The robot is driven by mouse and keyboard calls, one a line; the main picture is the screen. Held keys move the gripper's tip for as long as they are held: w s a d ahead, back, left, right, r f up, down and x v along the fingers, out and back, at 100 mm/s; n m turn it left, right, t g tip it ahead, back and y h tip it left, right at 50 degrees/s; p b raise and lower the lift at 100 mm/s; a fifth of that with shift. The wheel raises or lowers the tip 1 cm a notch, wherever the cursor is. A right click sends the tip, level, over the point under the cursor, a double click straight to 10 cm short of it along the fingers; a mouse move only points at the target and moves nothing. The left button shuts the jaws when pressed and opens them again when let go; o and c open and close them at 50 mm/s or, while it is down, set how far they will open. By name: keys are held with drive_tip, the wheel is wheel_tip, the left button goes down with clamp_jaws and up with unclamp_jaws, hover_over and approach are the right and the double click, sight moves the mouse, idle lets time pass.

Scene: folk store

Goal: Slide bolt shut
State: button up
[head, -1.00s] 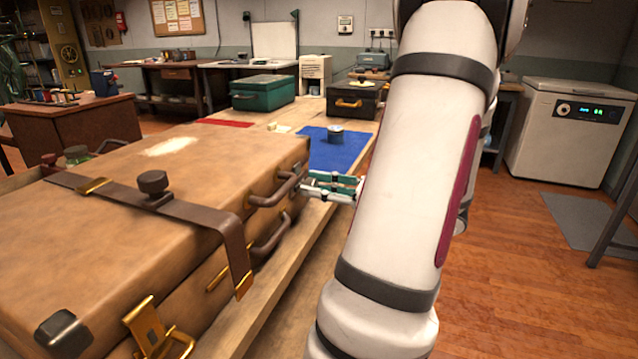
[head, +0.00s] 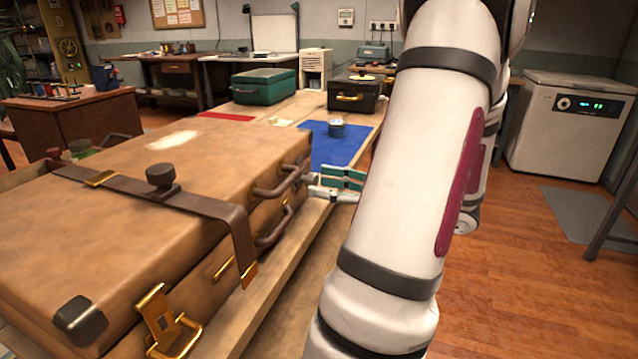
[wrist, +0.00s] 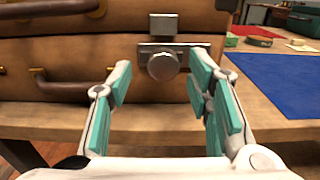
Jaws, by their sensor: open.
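A brown leather suitcase (head: 90,215) lies on the wooden bench. In the wrist view, a silver slide bolt (wrist: 146,50) is on its side face, with a round knob (wrist: 163,67) in front and a square metal block (wrist: 163,24) just above. My gripper (wrist: 161,82) is open and empty, with teal-padded fingers. In the wrist view its fingers stand left and right of the knob, apart from it. In the head view my gripper (head: 339,182) is beside the suitcase's right side, near the handles.
Dark handles (head: 280,183) stick out from the suitcase side, and a strap (head: 210,212) crosses its lid.

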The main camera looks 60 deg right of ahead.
drive_tip(key=s, duration=1)
drive_tip(key=shift+d, duration=0.35)
